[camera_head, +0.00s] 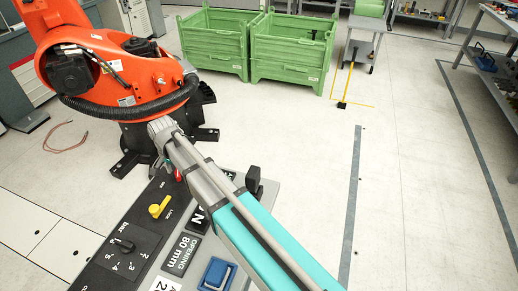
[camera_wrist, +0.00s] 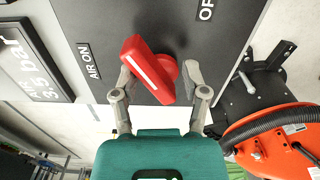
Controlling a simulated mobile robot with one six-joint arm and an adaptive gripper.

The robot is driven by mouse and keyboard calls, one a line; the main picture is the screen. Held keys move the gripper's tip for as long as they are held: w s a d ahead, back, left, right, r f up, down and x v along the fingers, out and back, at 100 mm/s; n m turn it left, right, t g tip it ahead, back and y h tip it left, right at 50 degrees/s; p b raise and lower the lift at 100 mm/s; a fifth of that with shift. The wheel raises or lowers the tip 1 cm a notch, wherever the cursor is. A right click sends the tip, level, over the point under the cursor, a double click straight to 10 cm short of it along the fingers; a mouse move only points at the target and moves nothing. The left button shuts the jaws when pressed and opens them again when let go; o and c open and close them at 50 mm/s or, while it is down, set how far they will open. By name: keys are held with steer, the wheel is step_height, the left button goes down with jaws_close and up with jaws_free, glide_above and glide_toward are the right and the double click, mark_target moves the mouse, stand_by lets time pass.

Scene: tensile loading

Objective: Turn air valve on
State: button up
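The air valve has a red handle (camera_wrist: 150,70) with a white stripe, on a dark grey panel. The handle lies tilted, from upper left to lower right in the wrist view. An "AIR ON" label (camera_wrist: 88,61) is to its left, and a partly cut-off label starting "OF" (camera_wrist: 206,9) is at the upper right. My gripper (camera_wrist: 158,75) is open, with one grey finger on each side of the handle. The right finger is very close to the handle's base; I cannot tell if it touches. In the head view only a small red piece (camera_head: 178,174) shows beside my arm, which hides the gripper.
The panel also carries a yellow knob (camera_head: 160,206), a black dial (camera_head: 122,245) and a blue button (camera_head: 216,273). An orange robot arm (camera_head: 120,65) stands just behind the panel. Green crates (camera_head: 290,50) are at the back.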

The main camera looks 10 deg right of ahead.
steer(key=shift+m, duration=0.4)
steer(key=shift+a+r, duration=0.1)
steer(key=shift+r, duration=0.2)
step_height(320, 180, up, 14)
steer(key=p, duration=1.4)
steer(key=s+d+n, duration=0.1)
steer(key=s+d, duration=0.2)
steer(key=d, duration=0.6)
steer(key=s+d+n, duration=0.2)
steer(key=s+d, duration=0.1)
steer(key=d, duration=0.6)
steer(key=s+d+n, duration=0.1)
steer(key=s+d, duration=0.2)
steer(key=d, duration=0.7)
steer(key=shift+s+f+n, duration=0.25)
steer(key=shift+f+n, duration=0.15)
